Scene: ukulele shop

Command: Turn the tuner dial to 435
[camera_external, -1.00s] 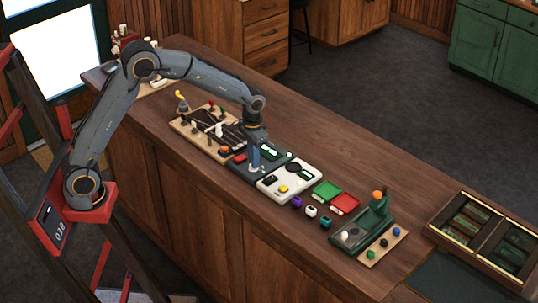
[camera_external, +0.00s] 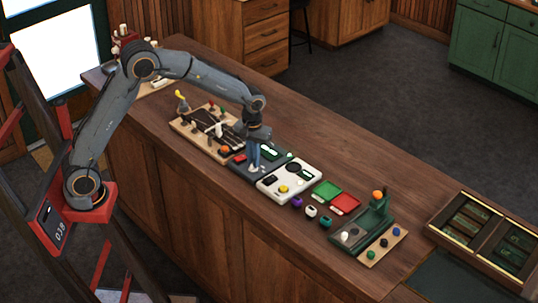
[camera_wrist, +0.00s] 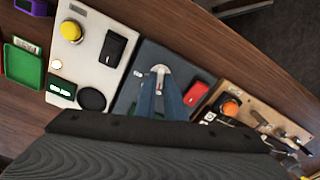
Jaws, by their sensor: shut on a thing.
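The tuner is a dark grey panel (camera_external: 238,168) flat on the counter, between the wooden board and the white box. It also shows in the wrist view (camera_wrist: 128,98). A pale metal dial (camera_wrist: 160,69) sits on it at my fingertips; only its far part shows. My gripper (camera_external: 253,170) points down over the panel, its two blue fingers (camera_wrist: 159,88) shut on the dial. A small lit display (camera_external: 268,152) is at the panel's far side, too small to read. A red button (camera_wrist: 195,93) is beside the fingers.
A white box (camera_external: 272,190) with a yellow button (camera_external: 284,189) stands close on the right. A wooden board (camera_external: 190,126) with pegs and an orange knob (camera_wrist: 231,107) is on the left. Green and red trays lie further right. The counter's back strip is clear.

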